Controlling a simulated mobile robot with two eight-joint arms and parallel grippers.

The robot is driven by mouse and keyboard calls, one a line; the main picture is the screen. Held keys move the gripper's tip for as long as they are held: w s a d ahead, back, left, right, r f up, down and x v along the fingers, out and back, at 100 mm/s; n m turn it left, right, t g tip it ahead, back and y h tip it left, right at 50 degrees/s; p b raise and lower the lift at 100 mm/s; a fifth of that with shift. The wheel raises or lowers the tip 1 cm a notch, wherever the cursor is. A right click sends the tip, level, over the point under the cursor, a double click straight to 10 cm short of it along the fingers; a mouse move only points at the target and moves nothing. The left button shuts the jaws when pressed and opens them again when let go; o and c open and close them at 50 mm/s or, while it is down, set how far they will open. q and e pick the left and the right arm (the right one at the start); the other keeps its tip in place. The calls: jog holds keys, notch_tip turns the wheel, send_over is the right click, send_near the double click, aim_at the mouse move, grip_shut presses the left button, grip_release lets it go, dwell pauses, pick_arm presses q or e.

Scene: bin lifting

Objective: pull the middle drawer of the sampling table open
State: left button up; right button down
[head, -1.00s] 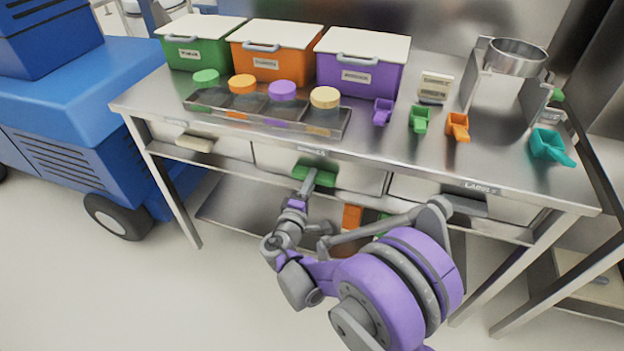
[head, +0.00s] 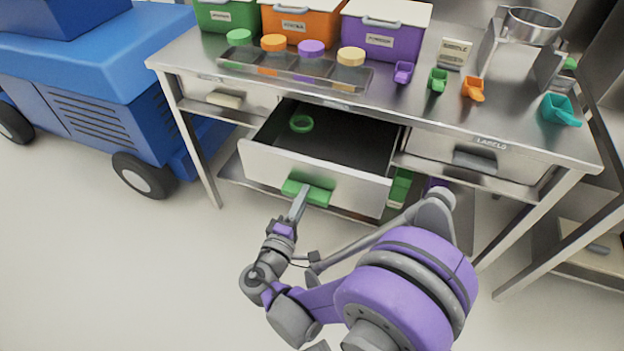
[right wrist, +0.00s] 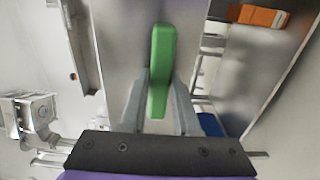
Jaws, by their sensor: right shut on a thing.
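The sampling table (head: 500,132) is a steel table with three drawers under its top. My right gripper (head: 301,200) is shut on the green handle (head: 306,192) at the front of this drawer. In the right wrist view the green handle (right wrist: 160,70) lies between the two grey fingers. The left drawer (head: 225,92) and the right drawer (head: 470,152) are shut. My left gripper is not in view.
Green, orange and purple bins (head: 384,32) stand at the back of the top. A tray (head: 228,62) with several coloured lids, small scoops (head: 560,110) and a sieve stand (head: 530,27) are also there. A blue cart (head: 90,70) is at the left. The floor in front is clear.

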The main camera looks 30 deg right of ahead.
jog(key=shift+v, duration=2.9)
jog(key=c, duration=0.6)
grip_release()
jog(key=shift+c, duration=0.2)
jog(key=p+v, duration=0.1)
jog(key=v, duration=1)
jog(key=shift+d, duration=0.15)
